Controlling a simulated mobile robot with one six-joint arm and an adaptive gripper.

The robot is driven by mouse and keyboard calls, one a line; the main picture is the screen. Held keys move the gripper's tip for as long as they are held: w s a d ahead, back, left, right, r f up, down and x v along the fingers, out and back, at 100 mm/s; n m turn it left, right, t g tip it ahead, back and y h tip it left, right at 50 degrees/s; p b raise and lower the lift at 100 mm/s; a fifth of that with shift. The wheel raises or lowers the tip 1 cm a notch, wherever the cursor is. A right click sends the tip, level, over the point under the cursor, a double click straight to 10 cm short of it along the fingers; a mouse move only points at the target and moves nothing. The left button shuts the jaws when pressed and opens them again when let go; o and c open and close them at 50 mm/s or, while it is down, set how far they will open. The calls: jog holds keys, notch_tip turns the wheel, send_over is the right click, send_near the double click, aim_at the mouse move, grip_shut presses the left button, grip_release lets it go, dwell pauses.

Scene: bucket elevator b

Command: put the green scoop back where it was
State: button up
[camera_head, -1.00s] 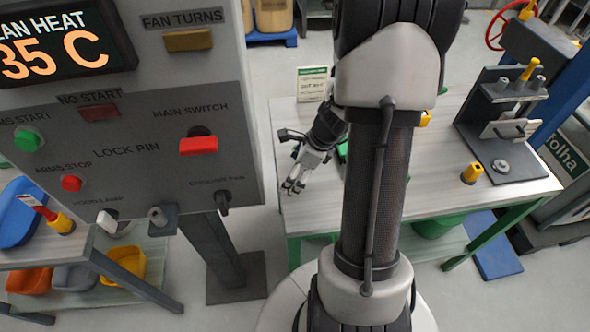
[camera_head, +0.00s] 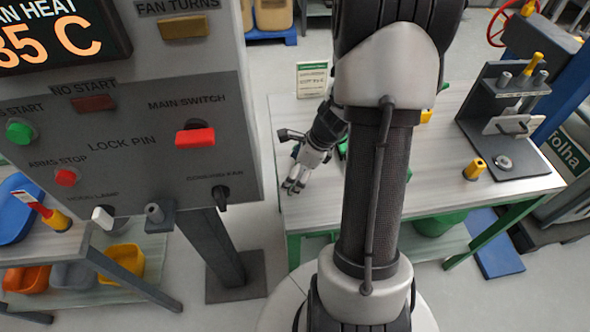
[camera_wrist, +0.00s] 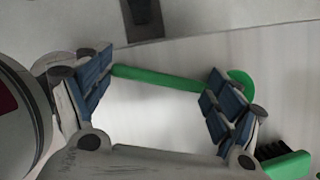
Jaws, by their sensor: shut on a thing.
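My gripper (camera_head: 293,186) is over the left end of the light workbench (camera_head: 440,185), left of my arm's column. In the wrist view my gripper (camera_wrist: 160,92) has its two blue-padded fingers spread wide, with a green bar, the handle of the green scoop (camera_wrist: 160,79), spanning between them. A rounded green part shows behind the right finger. Most of the scoop's shape is hidden by that finger. In the head view the scoop cannot be made out in the fingers.
A green brush with dark bristles (camera_wrist: 288,165) lies close to the right finger. A small sign (camera_head: 312,80) stands at the bench's back edge. A grey fixture (camera_head: 505,125) and a yellow-topped piece (camera_head: 474,169) stand at right. A control panel (camera_head: 125,150) rises left of my gripper.

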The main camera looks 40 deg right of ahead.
jog(key=shift+f, duration=0.2)
jog(key=o, duration=1)
jog(key=v, duration=1.2)
